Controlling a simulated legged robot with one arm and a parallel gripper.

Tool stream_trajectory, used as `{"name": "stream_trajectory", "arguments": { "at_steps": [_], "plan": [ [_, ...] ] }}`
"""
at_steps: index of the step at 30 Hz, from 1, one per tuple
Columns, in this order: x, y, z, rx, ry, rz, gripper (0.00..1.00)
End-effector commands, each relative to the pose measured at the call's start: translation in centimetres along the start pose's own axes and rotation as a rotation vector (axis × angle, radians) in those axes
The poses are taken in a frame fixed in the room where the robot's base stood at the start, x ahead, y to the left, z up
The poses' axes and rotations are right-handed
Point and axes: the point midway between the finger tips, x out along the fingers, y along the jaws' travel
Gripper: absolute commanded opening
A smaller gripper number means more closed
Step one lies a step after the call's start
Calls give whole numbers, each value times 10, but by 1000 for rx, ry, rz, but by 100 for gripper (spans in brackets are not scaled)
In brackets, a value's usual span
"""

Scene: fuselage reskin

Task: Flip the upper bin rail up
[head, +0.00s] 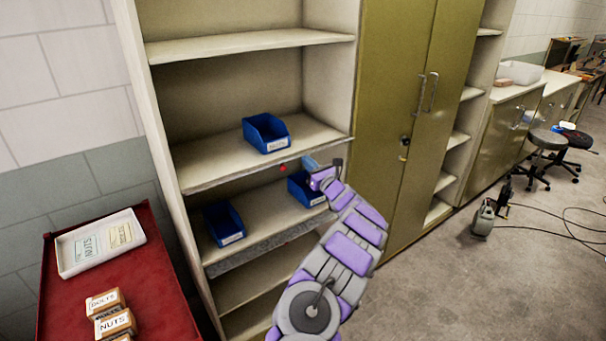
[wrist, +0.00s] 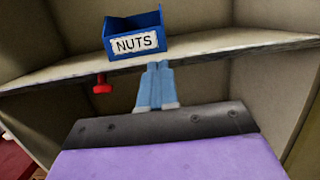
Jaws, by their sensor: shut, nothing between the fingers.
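The upper shelf carries a blue bin (head: 266,134), labelled NUTS in the wrist view (wrist: 134,38). A thin grey strip, apparently the upper bin rail (head: 230,177), runs along this shelf's front edge; the edge also crosses the wrist view (wrist: 215,50). A red knob (head: 283,168) hangs just under the edge and shows left of my fingers in the wrist view (wrist: 102,85). My gripper (head: 309,162) is shut and empty, right of the knob. Its light blue fingertips (wrist: 159,65) overlap the edge below the bin in the wrist view; I cannot tell whether they touch.
My arm partly covers that rail. A closed olive cabinet (head: 385,120) stands right. A red cart (head: 160,270) stands left. Floor (head: 440,285) at right is open.

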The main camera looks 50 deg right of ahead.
Motion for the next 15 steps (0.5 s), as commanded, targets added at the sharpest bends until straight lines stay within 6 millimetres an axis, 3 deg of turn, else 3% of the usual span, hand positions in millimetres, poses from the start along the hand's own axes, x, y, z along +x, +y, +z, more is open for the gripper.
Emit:
{"name": "stream_trajectory", "arguments": {
  "at_steps": [3, 15],
  "plan": [
    [4, -2, 14, -1, 56, -3, 0],
    [12, 1, 31, -4, 297, -2, 0]
  ]
}}
